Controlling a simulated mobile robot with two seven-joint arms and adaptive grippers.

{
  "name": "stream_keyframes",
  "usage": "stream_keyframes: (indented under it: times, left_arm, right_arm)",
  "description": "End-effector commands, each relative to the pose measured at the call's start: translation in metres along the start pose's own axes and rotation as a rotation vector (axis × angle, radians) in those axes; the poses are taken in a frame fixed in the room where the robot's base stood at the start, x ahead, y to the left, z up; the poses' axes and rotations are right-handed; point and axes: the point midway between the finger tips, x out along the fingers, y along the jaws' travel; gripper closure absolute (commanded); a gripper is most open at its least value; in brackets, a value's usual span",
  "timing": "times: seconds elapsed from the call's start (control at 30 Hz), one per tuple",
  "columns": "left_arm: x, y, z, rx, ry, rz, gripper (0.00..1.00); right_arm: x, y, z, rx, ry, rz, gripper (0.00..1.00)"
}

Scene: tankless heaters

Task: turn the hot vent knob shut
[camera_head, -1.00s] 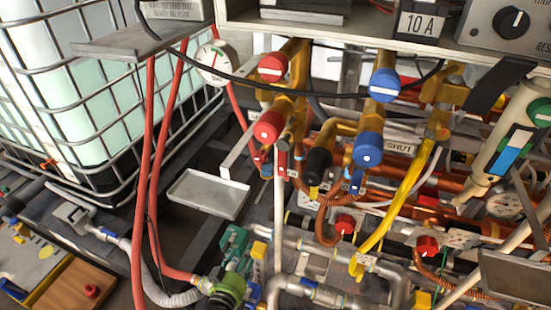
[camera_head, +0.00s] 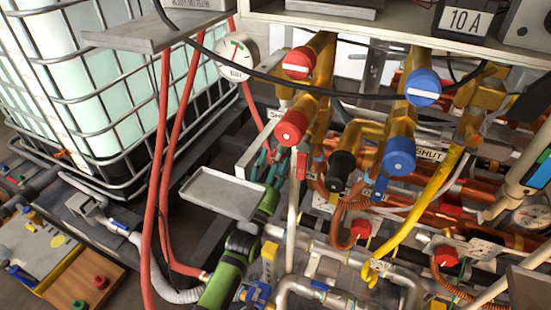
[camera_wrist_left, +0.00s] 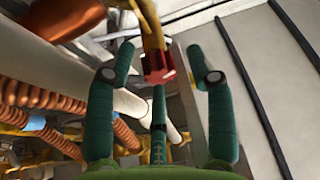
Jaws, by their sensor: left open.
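Two large red knobs sit on the brass valve body, an upper one (camera_head: 299,63) and a lower one (camera_head: 292,127). A small red lever (camera_head: 302,164) hangs just beneath the lower knob. No readable label tells me which is the hot vent knob. My left gripper (camera_head: 268,166) comes up from below, its teal fingers just under and left of the lower red knob. In the left wrist view, the left gripper (camera_wrist_left: 160,78) is open, with a red part (camera_wrist_left: 158,66) on brass showing between and beyond its fingers. I see no clear contact. My right gripper is out of view.
A grey tray (camera_head: 222,193) stands close left of the gripper. Red hoses (camera_head: 157,200) and a round gauge (camera_head: 237,57) are at left. Blue knobs (camera_head: 422,87), a black knob (camera_head: 339,185) and a yellow pipe (camera_head: 428,205) crowd the right. A black cable crosses above.

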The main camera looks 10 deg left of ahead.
Motion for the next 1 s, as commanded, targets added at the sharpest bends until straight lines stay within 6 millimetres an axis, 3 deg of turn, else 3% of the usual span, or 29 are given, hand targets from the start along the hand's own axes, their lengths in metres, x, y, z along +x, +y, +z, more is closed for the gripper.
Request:
stream_keyframes:
  times: [0.23,0.27,0.37,0.4,0.77,1.0]
  left_arm:
    - [0.0011,-0.0001,0.0004,0.0,-0.001,0.0,0.46]
    - [0.001,-0.0001,0.0004,0.0,-0.001,0.0,0.54]
    - [0.001,-0.0002,0.0004,0.0,-0.001,-0.001,0.94]
    - [0.0011,-0.0004,0.0001,0.0,0.0,-0.001,0.99]
    - [0.002,-0.0015,-0.0023,0.026,0.006,0.009,0.99]
    - [0.003,-0.0022,-0.0041,0.14,0.01,0.057,0.99]
  right_arm:
    - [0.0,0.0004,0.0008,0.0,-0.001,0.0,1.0]
    - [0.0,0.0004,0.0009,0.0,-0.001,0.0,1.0]
    - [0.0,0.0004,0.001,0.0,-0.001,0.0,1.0]
    - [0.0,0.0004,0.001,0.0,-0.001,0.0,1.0]
    - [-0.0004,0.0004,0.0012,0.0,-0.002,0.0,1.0]
    - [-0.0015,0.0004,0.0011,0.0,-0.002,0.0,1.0]
